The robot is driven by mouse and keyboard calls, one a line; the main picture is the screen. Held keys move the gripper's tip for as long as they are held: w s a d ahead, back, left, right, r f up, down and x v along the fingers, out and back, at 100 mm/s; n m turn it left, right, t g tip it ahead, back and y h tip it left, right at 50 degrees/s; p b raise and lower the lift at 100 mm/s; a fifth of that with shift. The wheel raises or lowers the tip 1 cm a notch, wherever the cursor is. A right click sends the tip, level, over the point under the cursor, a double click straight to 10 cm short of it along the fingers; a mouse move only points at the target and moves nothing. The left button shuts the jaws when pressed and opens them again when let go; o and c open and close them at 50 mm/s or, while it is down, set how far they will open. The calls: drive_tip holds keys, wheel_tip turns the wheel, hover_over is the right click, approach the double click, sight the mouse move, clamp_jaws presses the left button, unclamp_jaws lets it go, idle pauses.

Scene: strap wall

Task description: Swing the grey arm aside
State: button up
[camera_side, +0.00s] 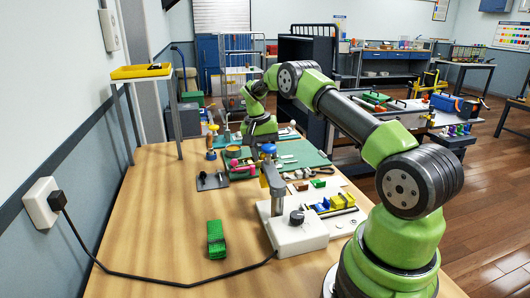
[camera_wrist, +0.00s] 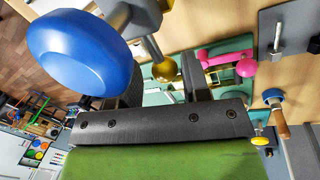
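A grey arm (camera_side: 272,178) stands on a white box (camera_side: 297,235) with a dark dial, near the middle of the table in the side view. A blue knob (camera_side: 268,148) sits at its top. In the wrist view the blue knob (camera_wrist: 78,50) is large at the upper left, with a grey piece (camera_wrist: 125,14) and a brass ball (camera_wrist: 165,70) beside it. My gripper (camera_wrist: 163,82) is open, its fingers apart. The brass ball appears in line with the gap; I cannot tell whether it is between the fingers. In the side view my fingertips are too small to make out.
A green block (camera_side: 216,239) lies left of the white box, and a black cable runs to the wall socket (camera_side: 42,203). Tools lie on a green mat (camera_side: 305,152) behind. The left table front is mostly clear.

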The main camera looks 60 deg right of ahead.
drive_tip(key=shift+o, duration=0.3)
drive_tip(key=shift+w+r, duration=0.1)
drive_tip(key=shift+r, duration=0.25)
wheel_tip(320, 180, up, 9)
drive_tip(key=w, duration=0.1)
drive_tip(key=shift+w+a, duration=0.25)
drive_tip(key=shift+a, duration=0.15)
